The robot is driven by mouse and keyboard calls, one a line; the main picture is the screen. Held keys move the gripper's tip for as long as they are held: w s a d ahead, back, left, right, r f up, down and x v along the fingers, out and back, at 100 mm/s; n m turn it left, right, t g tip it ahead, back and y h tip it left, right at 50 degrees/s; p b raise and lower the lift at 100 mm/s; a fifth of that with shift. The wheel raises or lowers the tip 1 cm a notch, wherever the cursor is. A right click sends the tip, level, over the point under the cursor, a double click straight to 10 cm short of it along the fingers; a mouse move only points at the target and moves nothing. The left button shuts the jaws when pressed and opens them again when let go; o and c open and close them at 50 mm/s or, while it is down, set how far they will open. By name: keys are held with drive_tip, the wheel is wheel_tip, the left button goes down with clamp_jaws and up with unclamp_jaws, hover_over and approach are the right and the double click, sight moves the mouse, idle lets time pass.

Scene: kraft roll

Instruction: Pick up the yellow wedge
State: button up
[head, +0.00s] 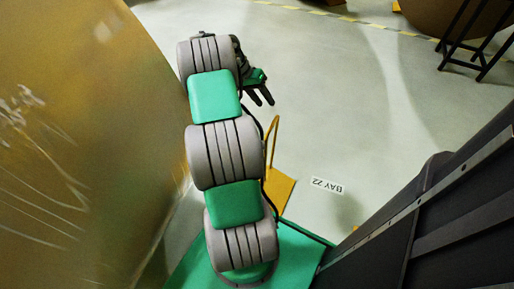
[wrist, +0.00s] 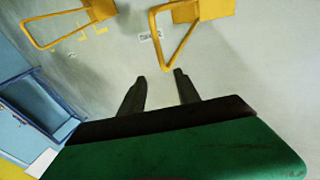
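A yellow wedge (head: 279,190) with a thin upright loop handle lies on the floor beside my green base in the head view, partly hidden behind my arm. In the wrist view two yellow pieces with loop handles show, one at the upper right (wrist: 203,10) and one at the upper left (wrist: 99,10). I cannot tell which of them is the wedge in the head view. My gripper (wrist: 159,74) is open and empty, its two dark fingers apart. It also shows in the head view (head: 262,97), above and apart from the wedge.
A huge brown roll (head: 75,130) fills the left of the head view, close to my arm. A floor label (head: 327,186) reads BAY 22. A black stand (head: 476,45) is at the upper right. Blue metal furniture (wrist: 35,108) is at the wrist view's left. Mid-floor is clear.

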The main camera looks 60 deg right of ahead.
sight(269, 131)
drive_tip(key=shift+g+y, duration=0.6)
drive_tip(key=shift+y, duration=0.3)
drive_tip(key=s+a+f+b, duration=0.1)
drive_tip(key=f, duration=0.2)
drive_tip(key=s+a+f+b, duration=0.2)
drive_tip(key=f, duration=0.1)
drive_tip(key=s+a+f+b, duration=0.1)
drive_tip(key=s+a+f, duration=0.1)
drive_tip(key=f, duration=0.2)
drive_tip(key=shift+s+a, duration=0.15)
drive_tip(key=shift+s, duration=0.05)
drive_tip(key=shift+c, duration=0.3)
clamp_jaws()
drive_tip(key=shift+r, duration=0.15)
